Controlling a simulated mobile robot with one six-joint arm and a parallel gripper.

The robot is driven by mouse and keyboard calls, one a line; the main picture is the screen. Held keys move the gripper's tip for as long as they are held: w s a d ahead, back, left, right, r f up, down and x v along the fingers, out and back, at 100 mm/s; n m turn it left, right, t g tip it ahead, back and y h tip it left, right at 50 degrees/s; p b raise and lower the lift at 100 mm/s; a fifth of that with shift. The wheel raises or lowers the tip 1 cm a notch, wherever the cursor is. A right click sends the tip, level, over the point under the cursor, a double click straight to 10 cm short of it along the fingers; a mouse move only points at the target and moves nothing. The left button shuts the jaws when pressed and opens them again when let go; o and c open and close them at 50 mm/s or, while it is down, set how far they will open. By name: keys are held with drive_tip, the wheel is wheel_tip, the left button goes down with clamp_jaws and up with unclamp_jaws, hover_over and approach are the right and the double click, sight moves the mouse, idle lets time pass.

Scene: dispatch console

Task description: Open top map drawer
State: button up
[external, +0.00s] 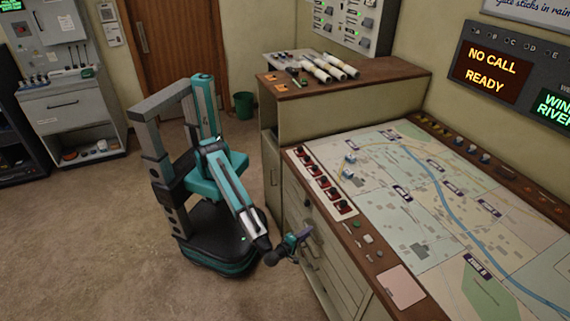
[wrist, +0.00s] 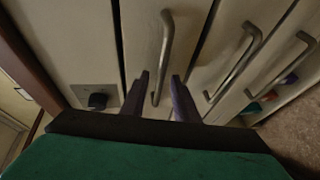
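The map drawers are pale fronts with metal bar handles in the console's side. In the wrist view, which is turned sideways, the drawer front nearest the brown top edge that has a handle looks like the top map drawer (wrist: 138,35). It looks shut. Its handle (wrist: 167,45) lies ahead of my gripper (wrist: 160,92). The two dark fingers are apart, one on each side of the handle's lower end in the picture; I cannot tell if they touch it. In the external view my gripper (external: 297,240) is close to the drawer fronts and partly hides them.
Two more handles (wrist: 236,62) show to the right in the wrist view. A black knob (wrist: 97,100) sticks out on the left panel. The map table (external: 390,180) overhangs above. Carpet (external: 90,240) left of my base is clear.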

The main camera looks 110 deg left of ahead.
clamp_jaws()
drive_tip(key=shift+s+d, duration=0.1)
